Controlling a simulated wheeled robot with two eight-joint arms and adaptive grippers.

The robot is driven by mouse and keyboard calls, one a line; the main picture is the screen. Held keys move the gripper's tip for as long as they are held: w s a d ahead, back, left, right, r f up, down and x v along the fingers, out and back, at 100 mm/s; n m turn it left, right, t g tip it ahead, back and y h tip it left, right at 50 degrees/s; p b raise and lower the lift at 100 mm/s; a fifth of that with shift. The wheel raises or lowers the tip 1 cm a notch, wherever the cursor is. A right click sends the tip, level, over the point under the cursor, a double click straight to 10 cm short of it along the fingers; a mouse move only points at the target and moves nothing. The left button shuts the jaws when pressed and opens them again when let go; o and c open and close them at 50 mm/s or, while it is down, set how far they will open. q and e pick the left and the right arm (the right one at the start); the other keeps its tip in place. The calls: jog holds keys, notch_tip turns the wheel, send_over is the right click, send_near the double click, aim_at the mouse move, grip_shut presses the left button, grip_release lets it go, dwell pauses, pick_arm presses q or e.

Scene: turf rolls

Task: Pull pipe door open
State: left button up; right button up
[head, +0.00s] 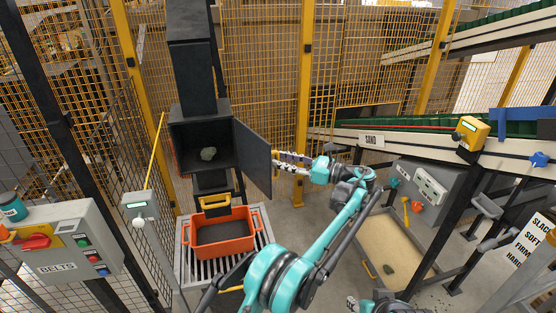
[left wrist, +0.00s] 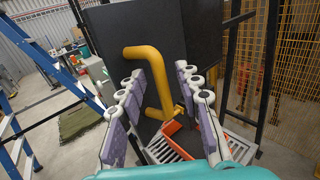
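The pipe door (head: 253,160) is a dark flat panel standing swung open to the right of the black pipe box (head: 190,132). Inside the box lies a grey-green lump (head: 208,154). My left gripper (head: 292,163) is at the door's outer face. In the left wrist view, the door (left wrist: 125,35) fills the upper middle, with a bent yellow handle (left wrist: 150,58) on it. My left gripper's fingers (left wrist: 158,105) are spread apart, with part of the handle between them; I cannot tell whether they touch it. Part of my right gripper (head: 365,304) shows at the bottom edge, its opening unclear.
An orange bin (head: 222,238) stands on a floor grate (head: 183,270) below the pipe. A BELTS control box (head: 68,245) is at left. A sand tray (head: 378,240) and conveyor (head: 420,145) are at right. Yellow mesh fencing (head: 258,70) closes the back.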

pick_arm(q)
jog(key=v, duration=1)
